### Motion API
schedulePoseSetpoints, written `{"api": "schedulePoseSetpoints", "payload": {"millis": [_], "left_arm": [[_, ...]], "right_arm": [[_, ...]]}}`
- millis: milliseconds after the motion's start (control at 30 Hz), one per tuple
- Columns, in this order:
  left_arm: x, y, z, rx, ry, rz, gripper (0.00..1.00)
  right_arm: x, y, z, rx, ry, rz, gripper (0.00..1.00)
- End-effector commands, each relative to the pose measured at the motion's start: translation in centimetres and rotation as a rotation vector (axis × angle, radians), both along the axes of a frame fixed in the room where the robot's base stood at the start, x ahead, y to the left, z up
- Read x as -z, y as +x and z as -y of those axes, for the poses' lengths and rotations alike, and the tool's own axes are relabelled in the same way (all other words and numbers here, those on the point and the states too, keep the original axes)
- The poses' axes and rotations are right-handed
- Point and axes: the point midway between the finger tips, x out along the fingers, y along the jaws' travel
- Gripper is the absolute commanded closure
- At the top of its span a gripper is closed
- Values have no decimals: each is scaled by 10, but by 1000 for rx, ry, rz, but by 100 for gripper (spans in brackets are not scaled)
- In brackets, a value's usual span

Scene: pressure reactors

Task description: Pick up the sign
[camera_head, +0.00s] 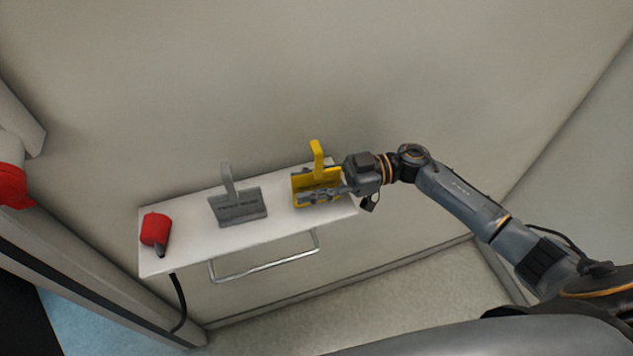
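A yellow sign (317,161) with an upright hook-like bracket stands at the right end of a white wall shelf (185,238). A similar grey sign (238,207) with dark lettering stands left of it on the shelf. My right gripper (306,196) reaches in from the right, in front of the yellow sign, and covers part of its lower face. Its fingers look close to or touching the sign; I cannot tell whether they grip it. My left gripper is not in view.
A red object with a dark tip (155,230) lies at the shelf's left end. A metal bar (262,267) hangs below the shelf's front, and a black cable (180,305) hangs at the left. The wall is close behind.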

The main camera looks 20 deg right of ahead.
Motion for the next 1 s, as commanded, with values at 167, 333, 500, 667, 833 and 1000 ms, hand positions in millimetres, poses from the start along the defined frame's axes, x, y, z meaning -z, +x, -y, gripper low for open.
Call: {"api": "schedulePoseSetpoints", "payload": {"millis": [167,333,500,667,833,1000], "left_arm": [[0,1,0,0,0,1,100],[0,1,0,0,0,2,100],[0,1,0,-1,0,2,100],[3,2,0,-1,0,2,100],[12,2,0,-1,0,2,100],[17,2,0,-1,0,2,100]], "right_arm": [[0,0,0,0,0,0,100],[0,0,0,0,1,0,100],[0,0,1,0,1,0,100],[-4,0,1,0,0,1,100],[-21,0,1,-1,-2,6,100],[-51,-21,-1,-4,-3,3,100]]}}
